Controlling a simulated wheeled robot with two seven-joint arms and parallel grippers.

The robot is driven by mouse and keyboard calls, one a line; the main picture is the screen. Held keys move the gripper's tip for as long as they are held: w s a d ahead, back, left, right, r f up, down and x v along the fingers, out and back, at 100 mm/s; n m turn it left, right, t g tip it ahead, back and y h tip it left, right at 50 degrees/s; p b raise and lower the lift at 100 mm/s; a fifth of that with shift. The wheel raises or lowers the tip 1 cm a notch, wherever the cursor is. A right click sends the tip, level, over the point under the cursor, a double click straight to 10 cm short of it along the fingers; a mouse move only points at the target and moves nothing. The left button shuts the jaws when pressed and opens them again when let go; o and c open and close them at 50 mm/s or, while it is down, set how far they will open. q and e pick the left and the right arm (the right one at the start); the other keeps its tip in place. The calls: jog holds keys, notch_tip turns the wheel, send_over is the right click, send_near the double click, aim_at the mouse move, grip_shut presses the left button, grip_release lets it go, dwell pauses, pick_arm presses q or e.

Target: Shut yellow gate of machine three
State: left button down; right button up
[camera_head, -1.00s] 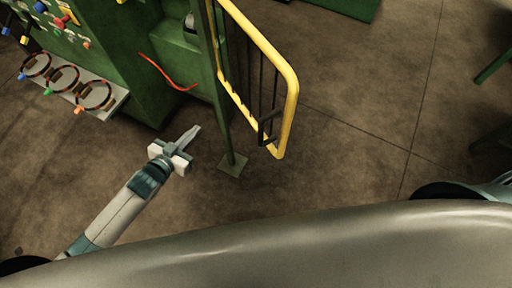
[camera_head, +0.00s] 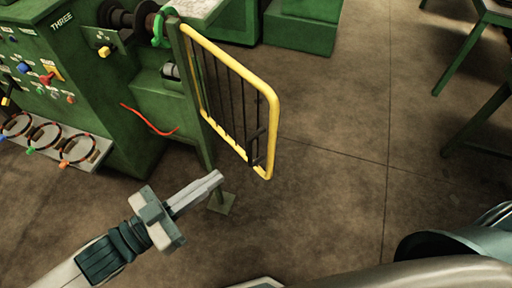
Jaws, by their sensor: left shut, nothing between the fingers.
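The yellow gate (camera_head: 274,110) is a tubular frame with dark bars and a dark handle (camera_head: 257,147) near its free end. It hangs on a green post (camera_head: 190,90) and stands swung out from the green machine marked THREE (camera_head: 105,100). My left gripper (camera_head: 218,177) is shut and empty, pointing right, in front of and below the gate. It looks apart from the gate. My right gripper is not in view.
A panel shelf with ringed coloured plugs (camera_head: 62,150) juts out at the left. A red cable (camera_head: 150,122) hangs on the machine front. The post's foot plate (camera_head: 222,203) is on the floor. Open brown floor (camera_head: 335,190) lies right of the gate. Green legs (camera_head: 480,110) stand at the far right.

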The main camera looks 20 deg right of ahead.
pick_arm(q)
jog(key=shift+d, duration=0.75)
jog(key=p, duration=0.6)
send_near(271, 139)
jog(key=x, duration=0.5)
jog(key=shift+d+r, duration=0.2)
jog(key=shift+r, duration=0.1)
jog(key=shift+w+d+f, duration=0.15)
jog(key=shift+w+d, duration=0.1)
jog(key=shift+d, duration=0.2)
